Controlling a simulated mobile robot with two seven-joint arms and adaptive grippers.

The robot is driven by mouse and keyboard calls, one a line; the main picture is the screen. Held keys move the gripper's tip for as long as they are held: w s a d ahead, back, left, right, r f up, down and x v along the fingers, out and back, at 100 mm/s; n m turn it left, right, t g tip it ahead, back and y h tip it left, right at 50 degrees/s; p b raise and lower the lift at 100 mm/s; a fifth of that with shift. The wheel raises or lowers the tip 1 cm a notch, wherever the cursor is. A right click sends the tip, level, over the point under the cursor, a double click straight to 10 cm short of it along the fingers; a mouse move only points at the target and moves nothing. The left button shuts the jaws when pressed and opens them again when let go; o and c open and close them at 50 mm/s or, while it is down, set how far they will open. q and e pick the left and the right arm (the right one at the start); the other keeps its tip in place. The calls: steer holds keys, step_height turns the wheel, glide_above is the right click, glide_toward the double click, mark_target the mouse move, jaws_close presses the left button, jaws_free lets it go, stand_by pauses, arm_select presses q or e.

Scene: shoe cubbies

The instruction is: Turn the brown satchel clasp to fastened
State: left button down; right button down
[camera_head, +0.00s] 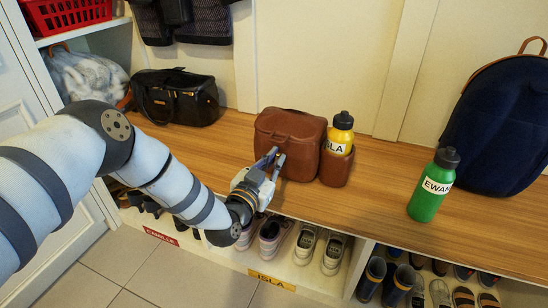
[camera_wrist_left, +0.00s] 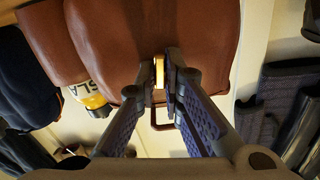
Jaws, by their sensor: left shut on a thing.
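The brown satchel (camera_head: 290,132) stands upright on the wooden bench, and its leather front fills much of the left wrist view (camera_wrist_left: 140,45). My left gripper (camera_head: 270,160) reaches its front from the left. In the left wrist view the fingers (camera_wrist_left: 167,82) are shut on the clasp (camera_wrist_left: 159,72), a small gold-coloured piece at the satchel's front. The fingers cover part of the clasp, and I cannot tell which way it is turned. My right gripper is in neither view.
A yellow bottle (camera_head: 340,135) stands in a brown holder (camera_head: 335,168) right of the satchel. A green bottle (camera_head: 433,186), a navy backpack (camera_head: 505,120) and a black bag (camera_head: 176,97) are on the bench (camera_head: 385,200). Shoe cubbies lie below. Bench is clear between the bottles.

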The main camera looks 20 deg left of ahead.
arm_select(q)
steer(key=m+p, duration=0.2)
steer(key=m, duration=0.2)
steer(key=shift+d+r+m, duration=0.1)
steer(key=shift+d+m, duration=0.05)
steer(key=shift+m, duration=0.15)
steer(key=m+p, duration=0.1)
steer(key=m, duration=0.3)
steer(key=shift+m+p, duration=0.3)
steer(key=shift+p, duration=0.1)
steer(key=m, duration=0.3)
steer(key=shift+f, duration=0.25)
steer(key=shift+m, duration=1.8)
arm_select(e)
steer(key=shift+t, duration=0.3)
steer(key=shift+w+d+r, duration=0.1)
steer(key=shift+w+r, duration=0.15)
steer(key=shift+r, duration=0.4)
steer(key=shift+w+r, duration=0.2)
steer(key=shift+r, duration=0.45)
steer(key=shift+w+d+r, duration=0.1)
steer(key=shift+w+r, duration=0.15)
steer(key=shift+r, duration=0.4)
arm_select(q)
steer(key=c, duration=1.7)
jaws_free()
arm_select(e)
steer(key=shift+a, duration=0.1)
